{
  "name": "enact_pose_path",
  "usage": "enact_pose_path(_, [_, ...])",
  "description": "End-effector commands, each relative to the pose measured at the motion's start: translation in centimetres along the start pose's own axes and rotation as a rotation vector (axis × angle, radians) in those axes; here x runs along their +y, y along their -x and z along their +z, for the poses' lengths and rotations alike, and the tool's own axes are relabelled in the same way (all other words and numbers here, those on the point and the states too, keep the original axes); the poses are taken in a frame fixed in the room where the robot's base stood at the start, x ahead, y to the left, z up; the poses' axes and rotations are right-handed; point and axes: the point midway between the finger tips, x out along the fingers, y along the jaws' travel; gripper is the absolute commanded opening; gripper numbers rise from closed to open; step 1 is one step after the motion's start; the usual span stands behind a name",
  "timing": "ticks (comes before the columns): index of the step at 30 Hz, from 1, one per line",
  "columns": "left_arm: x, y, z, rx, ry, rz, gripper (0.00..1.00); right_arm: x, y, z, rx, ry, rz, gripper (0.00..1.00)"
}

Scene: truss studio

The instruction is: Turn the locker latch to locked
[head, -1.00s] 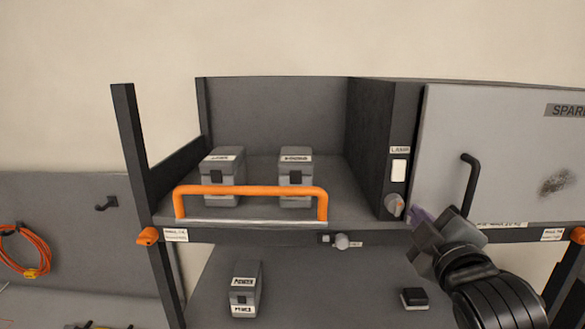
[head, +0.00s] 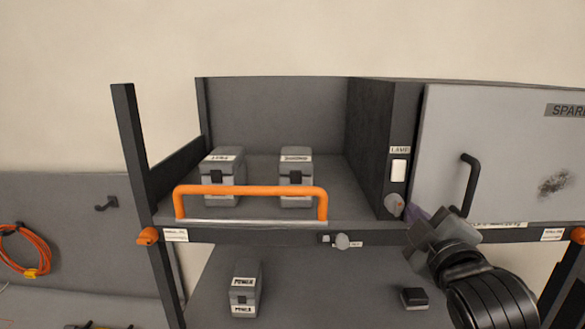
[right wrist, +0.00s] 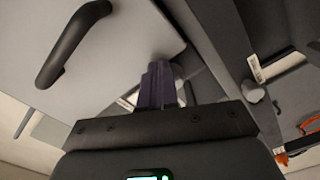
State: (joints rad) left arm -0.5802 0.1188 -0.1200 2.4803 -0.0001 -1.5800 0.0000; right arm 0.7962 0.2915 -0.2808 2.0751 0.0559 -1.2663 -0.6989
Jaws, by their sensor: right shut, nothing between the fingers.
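The locker has a light grey door (head: 520,150) with a black bar handle (head: 470,184); both show in the right wrist view, the door (right wrist: 120,60) and the handle (right wrist: 72,42). A small grey knob, apparently the latch (head: 394,205), sits low on the dark panel left of the door, under a white lamp switch. My right gripper (head: 416,216) is shut and empty, its purple fingertips just right of the knob. In the right wrist view the fingertips (right wrist: 158,82) partly hide what lies behind them. I cannot tell whether they touch the knob. My left gripper is not in view.
An orange rail (head: 250,191) fronts the open shelf bay, with two grey boxes (head: 223,178) (head: 297,176) behind it. Another knob (head: 342,241) is on the shelf's front edge. A grey box (head: 244,285) and a small black block (head: 414,298) stand on the lower shelf.

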Motion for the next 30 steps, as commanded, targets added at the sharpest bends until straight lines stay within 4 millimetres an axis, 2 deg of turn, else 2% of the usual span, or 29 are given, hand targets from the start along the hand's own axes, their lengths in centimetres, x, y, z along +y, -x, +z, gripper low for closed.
enact_pose_path(30, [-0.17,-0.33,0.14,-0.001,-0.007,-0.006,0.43,-0.59,0.03,-0.70,0.002,0.002,0.000,0.00])
